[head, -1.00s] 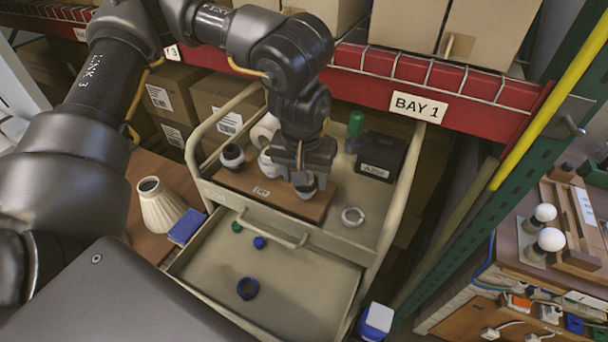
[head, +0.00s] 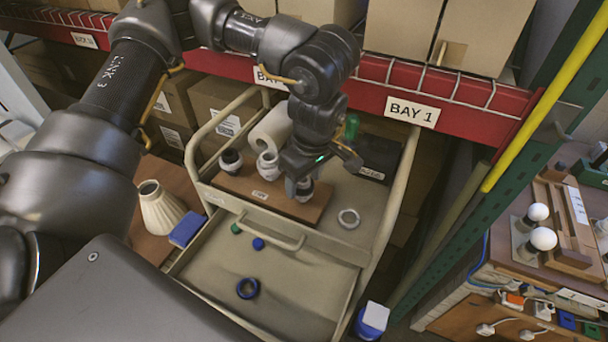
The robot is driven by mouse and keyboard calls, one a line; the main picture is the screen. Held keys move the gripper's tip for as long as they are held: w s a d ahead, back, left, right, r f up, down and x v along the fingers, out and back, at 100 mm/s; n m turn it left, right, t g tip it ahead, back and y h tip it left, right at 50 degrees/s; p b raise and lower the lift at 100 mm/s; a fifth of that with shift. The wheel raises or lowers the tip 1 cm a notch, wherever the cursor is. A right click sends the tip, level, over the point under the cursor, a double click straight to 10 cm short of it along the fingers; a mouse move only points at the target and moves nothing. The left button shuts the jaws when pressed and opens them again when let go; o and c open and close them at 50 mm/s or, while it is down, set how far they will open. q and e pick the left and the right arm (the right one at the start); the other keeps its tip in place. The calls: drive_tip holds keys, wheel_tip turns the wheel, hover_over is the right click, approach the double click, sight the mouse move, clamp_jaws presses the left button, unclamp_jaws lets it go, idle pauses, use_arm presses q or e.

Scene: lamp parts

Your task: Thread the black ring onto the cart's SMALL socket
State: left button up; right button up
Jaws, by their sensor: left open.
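The cart (head: 375,237) carries a brown board (head: 232,186) with three pale sockets in a row on its top. The left socket (head: 230,164) has a dark band around its upper part. The middle socket (head: 268,167) is whitish with no dark band that I can see. The right socket (head: 304,191) is partly hidden by my left gripper (head: 318,176), which is open just above and around it. Something dark shows at this socket's upper part; I cannot tell whether it is the black ring. My right gripper is not in view.
A pale ring (head: 349,218) lies on the cart top. A black box (head: 376,158), a green object (head: 351,126) and a white roll (head: 270,130) stand behind the board.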

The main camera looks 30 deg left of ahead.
use_arm(q)
drive_tip(key=n+p, duration=0.1)
drive_tip(key=n, duration=0.2)
drive_tip(key=shift+w+r+g, duration=0.1)
drive_tip(key=shift+r+g, duration=0.05)
drive_tip(key=shift+g, duration=0.15)
drive_tip(key=n+p, duration=0.1)
drive_tip(key=n, duration=0.3)
drive_tip(key=shift+g, duration=0.3)
drive_tip(key=n+p, duration=0.1)
drive_tip(key=n, duration=0.2)
drive_tip(key=n+p, duration=0.1)
drive_tip(key=n, duration=0.2)
drive_tip(key=shift+w+a+n+g+h, duration=0.1)
drive_tip(key=shift+n+g+h, duration=0.3)
drive_tip(key=shift+c, duration=0.2)
drive_tip(key=c, duration=0.9)
drive_tip(key=m, duration=0.2)
drive_tip(key=shift+f+m, duration=0.2)
drive_tip(key=shift+m, duration=0.2)
drive_tip(key=m, duration=0.4)
drive_tip(key=shift+t+y, duration=0.4)
drive_tip(key=shift+c, duration=0.2)
